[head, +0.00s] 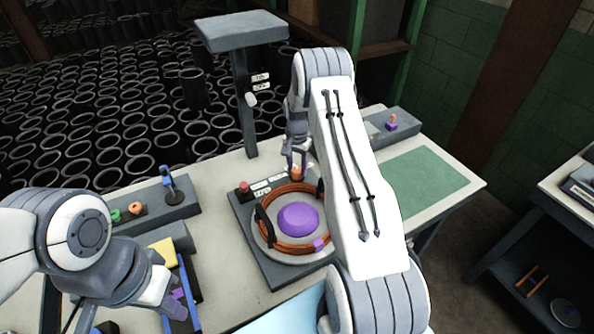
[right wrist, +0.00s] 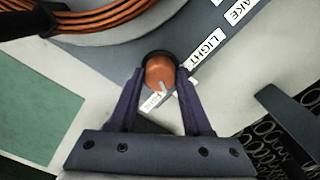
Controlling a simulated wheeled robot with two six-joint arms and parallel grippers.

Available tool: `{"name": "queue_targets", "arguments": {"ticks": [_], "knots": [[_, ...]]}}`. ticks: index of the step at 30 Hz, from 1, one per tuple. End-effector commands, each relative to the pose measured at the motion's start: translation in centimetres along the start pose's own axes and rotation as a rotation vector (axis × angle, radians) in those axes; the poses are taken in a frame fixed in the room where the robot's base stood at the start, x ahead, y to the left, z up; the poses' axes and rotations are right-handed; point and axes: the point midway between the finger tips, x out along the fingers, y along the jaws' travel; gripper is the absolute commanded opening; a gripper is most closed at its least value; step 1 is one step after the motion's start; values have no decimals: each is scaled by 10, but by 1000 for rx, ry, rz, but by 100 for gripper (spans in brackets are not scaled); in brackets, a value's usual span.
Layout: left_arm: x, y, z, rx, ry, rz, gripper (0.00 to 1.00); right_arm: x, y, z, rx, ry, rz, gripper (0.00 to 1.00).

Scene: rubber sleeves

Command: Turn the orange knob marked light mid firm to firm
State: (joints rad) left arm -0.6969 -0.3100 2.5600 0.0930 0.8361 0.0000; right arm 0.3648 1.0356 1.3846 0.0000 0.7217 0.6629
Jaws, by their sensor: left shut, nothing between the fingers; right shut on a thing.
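The orange knob (right wrist: 160,71) sits on a dark base on the grey panel. My right gripper (right wrist: 160,98) is shut on it, one finger on each side. In the head view the knob (head: 297,175) shows just under the right gripper (head: 296,160). The LIGHT label (right wrist: 207,49) is to the knob's upper right. A small, partly hidden label (right wrist: 153,102) is just below the knob, too small to read surely. A pale mark shows at the knob's lower edge; its exact setting is hard to tell. My left gripper (head: 172,303) is shut and empty at lower left.
A round fixture with an orange coil (head: 270,239) and purple dome (head: 298,217) stands beside the knob. A red button (head: 244,187) is to its left. A grey post (head: 245,100) rises behind. A green mat (head: 420,183) lies clear at right.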

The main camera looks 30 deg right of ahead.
Motion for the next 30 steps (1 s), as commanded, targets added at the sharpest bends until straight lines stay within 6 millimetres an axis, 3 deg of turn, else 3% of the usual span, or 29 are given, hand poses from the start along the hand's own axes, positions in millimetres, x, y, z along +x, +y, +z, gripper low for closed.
{"name": "queue_targets", "arguments": {"ticks": [15, 30], "knots": [[14, -1, 1, 1, 0, 0, 0, 0, 0, 0, 336, 1, -1, 0], [16, -1, 1, 0, 0, 0, 0, -1, 0, 0, 400, 1, -1, 0]]}}
